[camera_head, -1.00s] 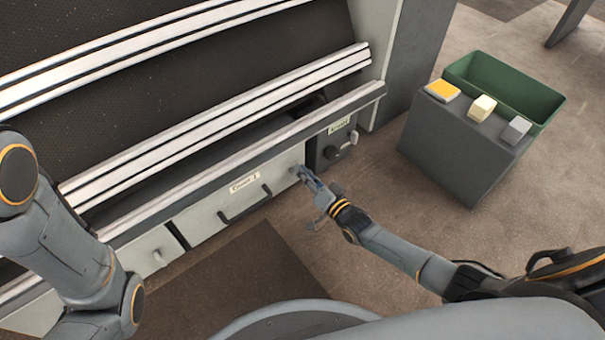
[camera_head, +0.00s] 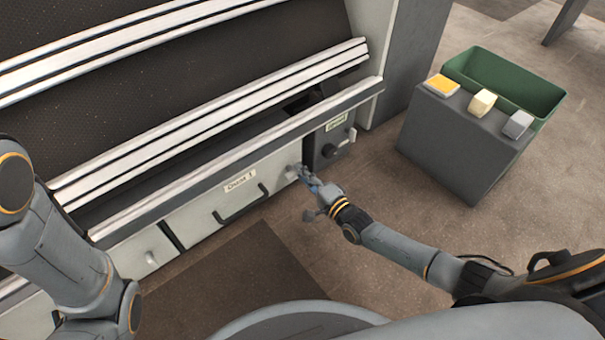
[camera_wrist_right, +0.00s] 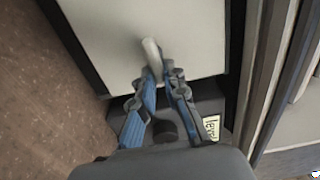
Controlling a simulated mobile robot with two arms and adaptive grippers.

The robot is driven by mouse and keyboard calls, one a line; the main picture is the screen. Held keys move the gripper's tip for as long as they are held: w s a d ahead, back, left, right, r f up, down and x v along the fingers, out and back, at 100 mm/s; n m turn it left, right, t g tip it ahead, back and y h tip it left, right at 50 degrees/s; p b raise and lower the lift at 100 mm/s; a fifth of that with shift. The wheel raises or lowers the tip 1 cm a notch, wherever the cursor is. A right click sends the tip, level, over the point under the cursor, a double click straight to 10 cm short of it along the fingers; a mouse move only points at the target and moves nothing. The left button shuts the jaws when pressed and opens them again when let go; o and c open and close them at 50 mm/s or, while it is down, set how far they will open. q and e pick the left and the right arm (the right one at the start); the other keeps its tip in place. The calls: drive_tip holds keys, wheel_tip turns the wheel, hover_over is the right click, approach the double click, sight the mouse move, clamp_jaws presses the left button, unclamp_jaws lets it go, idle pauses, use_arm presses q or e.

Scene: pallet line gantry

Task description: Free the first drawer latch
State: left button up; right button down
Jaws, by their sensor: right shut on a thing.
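The pale drawer front labelled with a 1 (camera_head: 205,211) is closed in the lower face of the line and has a dark bar handle (camera_head: 242,207). A small pale latch (camera_wrist_right: 151,53) sits near its right end. My right gripper (camera_head: 304,178) reaches it in the head view. In the right wrist view, the fingers of my right gripper (camera_wrist_right: 163,78) are shut on the latch's near end, and its far end shows beyond the tips. My left arm shows at the left edge, but its gripper is out of view.
A dark panel with a black knob (camera_head: 342,141) is right of the drawer. Another drawer with a small latch (camera_head: 150,258) lies left. A grey stand (camera_head: 450,150) carries three small blocks before a green bin (camera_head: 545,92). Floor between the line and stand is clear.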

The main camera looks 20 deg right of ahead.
drive_tip(key=shift+f+m, duration=0.1)
drive_tip(key=shift+m, duration=0.2)
idle(0.4)
drive_tip(key=c, duration=1.4)
unclamp_jaws()
drive_tip(key=v, duration=1.2)
